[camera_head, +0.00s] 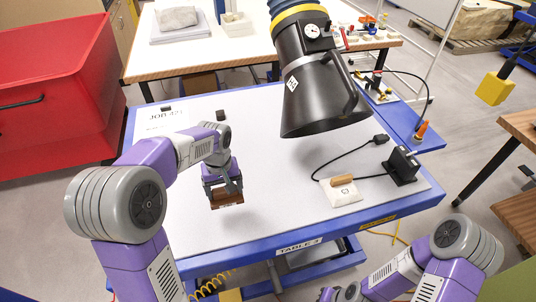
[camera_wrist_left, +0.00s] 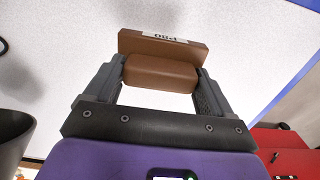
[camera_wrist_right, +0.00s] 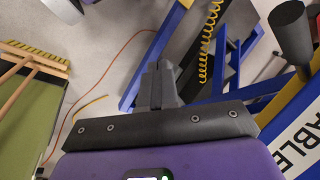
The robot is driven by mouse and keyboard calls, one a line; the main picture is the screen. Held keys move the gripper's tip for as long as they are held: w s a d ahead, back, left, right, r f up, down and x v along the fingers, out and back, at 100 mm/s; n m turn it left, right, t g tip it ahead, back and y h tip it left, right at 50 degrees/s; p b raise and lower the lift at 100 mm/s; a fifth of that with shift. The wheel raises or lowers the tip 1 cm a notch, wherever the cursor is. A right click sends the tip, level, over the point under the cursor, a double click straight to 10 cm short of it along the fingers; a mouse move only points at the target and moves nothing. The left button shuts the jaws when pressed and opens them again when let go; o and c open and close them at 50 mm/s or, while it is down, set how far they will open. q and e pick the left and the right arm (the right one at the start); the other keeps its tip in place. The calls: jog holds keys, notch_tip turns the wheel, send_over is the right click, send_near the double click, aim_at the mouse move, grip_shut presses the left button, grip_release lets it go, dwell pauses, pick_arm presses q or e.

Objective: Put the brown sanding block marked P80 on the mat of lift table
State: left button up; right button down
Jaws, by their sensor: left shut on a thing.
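The brown sanding block (camera_head: 226,200) is held in my left gripper (camera_head: 223,188), over the left part of the pale mat (camera_head: 270,170) of the blue lift table. In the left wrist view the block (camera_wrist_left: 160,72) sits between both fingers (camera_wrist_left: 160,85), and its label reads P80, upside down. I cannot tell whether its underside touches the mat. My right gripper (camera_wrist_right: 160,82) is empty, its fingers together, low in front of the table. In the head view it shows only partly at the bottom edge.
A black extraction hood (camera_head: 318,95) hangs over the table's back. A black device (camera_head: 401,166) with a cable and a pale pad with a wooden-handled tool (camera_head: 343,183) lie at the right. A small dark block (camera_head: 221,115) is at the back. The mat's middle is clear.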

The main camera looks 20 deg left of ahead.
aim_at(225, 200)
pick_arm(q)
jog(key=f, duration=0.3)
jog(key=s+f+b, duration=0.1)
jog(key=f, duration=0.1)
jog(key=shift+f, duration=0.15)
jog(key=shift+w+f, duration=0.15)
jog(key=shift+f, duration=0.5)
notch_tip(225, 200, down, 2)
jog(key=shift+f+b, duration=0.2)
jog(key=shift+b, duration=0.25)
jog(key=shift+f, duration=0.3)
jog(key=shift+r, duration=0.1)
